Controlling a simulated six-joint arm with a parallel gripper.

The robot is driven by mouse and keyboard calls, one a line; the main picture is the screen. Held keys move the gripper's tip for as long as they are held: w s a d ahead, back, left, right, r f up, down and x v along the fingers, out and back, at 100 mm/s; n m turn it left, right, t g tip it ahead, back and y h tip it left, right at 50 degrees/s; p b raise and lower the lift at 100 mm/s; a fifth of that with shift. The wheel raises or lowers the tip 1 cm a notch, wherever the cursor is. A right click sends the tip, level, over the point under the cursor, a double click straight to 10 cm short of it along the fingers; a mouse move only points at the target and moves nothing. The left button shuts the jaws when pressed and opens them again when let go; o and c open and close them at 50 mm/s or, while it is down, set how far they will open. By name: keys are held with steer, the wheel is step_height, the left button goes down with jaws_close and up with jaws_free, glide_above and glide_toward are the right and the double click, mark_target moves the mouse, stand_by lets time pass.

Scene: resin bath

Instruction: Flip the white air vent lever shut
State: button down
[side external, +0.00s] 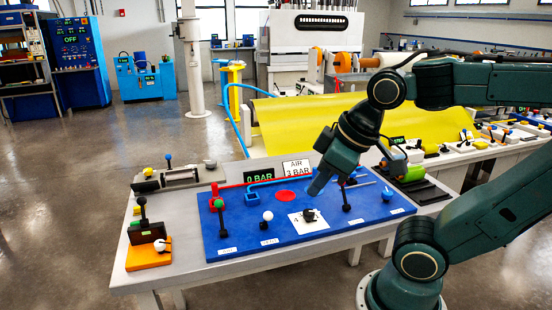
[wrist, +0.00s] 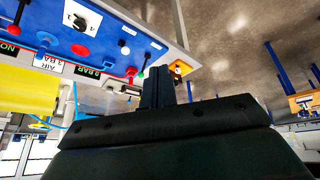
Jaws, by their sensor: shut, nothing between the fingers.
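A lever with a white ball top (side external: 267,215) stands on the blue panel (side external: 235,243), left of the white dial plate; it also shows in the wrist view (wrist: 125,50). The labels are too small to read, so I cannot tell which is the air vent lever. My gripper (side external: 317,187) is shut and empty, above the panel near the red disc, right of both white knobs and apart from them. Its fingers (wrist: 158,85) also show in the wrist view.
On the panel stand a green-topped lever (side external: 219,205), a black lever (side external: 346,194), a dial plate (side external: 308,222) and a blue knob (side external: 387,194). A 0 BAR display (side external: 259,186) and AIR 3 BAR sign (side external: 297,168) stand behind. A yellow sheet (side external: 300,125) lies beyond.

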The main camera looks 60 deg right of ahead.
steer(key=w+n, duration=0.1)
steer(key=n, duration=0.1)
steer(key=n+g, duration=0.2)
steer(key=n, duration=1.6)
glide_toward(266, 219)
steer(key=shift+h, duration=0.4)
steer(key=shift+s+a+f, duration=0.15)
steer(key=shift+s+a, duration=0.15)
steer(key=shift+a, duration=0.6)
steer(key=shift+s+a+f, duration=0.15)
steer(key=shift+s+a, duration=0.2)
steer(key=shift+a, duration=0.55)
steer(key=shift+s+a+f, duration=0.2)
steer(key=shift+s+a, duration=0.1)
steer(key=shift+a, duration=0.6)
steer(key=shift+f, duration=0.15)
steer(key=w+d+f, duration=0.3)
steer(key=d+f, duration=0.1)
steer(key=f, duration=0.3)
steer(key=shift+w, duration=0.35)
steer(key=shift+f, duration=0.15)
